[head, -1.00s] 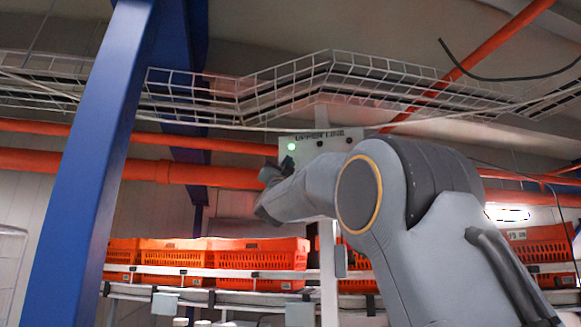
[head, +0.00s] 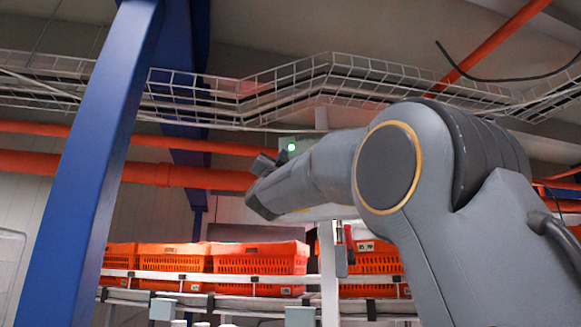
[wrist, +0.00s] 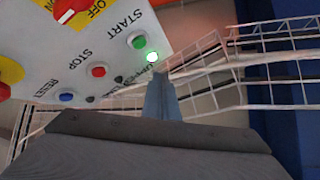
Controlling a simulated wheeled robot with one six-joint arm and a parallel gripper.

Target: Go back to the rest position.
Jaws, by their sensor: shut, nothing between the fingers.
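My grey arm reaches across the middle of the head view, its end pointing left. My gripper (head: 262,164) is small and dark there, in front of the control panel. In the wrist view my gripper (wrist: 161,97) shows as a narrow grey-blue piece, its fingers together with nothing between them. The control panel (wrist: 110,50) fills the upper left of the wrist view, tilted. It has a green START button (wrist: 136,39), a lit green lamp (wrist: 152,57), a red STOP button (wrist: 98,71) and a blue RESET button (wrist: 67,97). In the head view my arm hides most of the panel.
A blue post (head: 100,170) stands at the left. Orange totes (head: 258,258) sit on a rack (head: 225,278) behind my arm. A wire cable tray (head: 290,85) and orange pipes (head: 90,164) run overhead and behind. The cable tray (wrist: 285,65) also shows in the wrist view.

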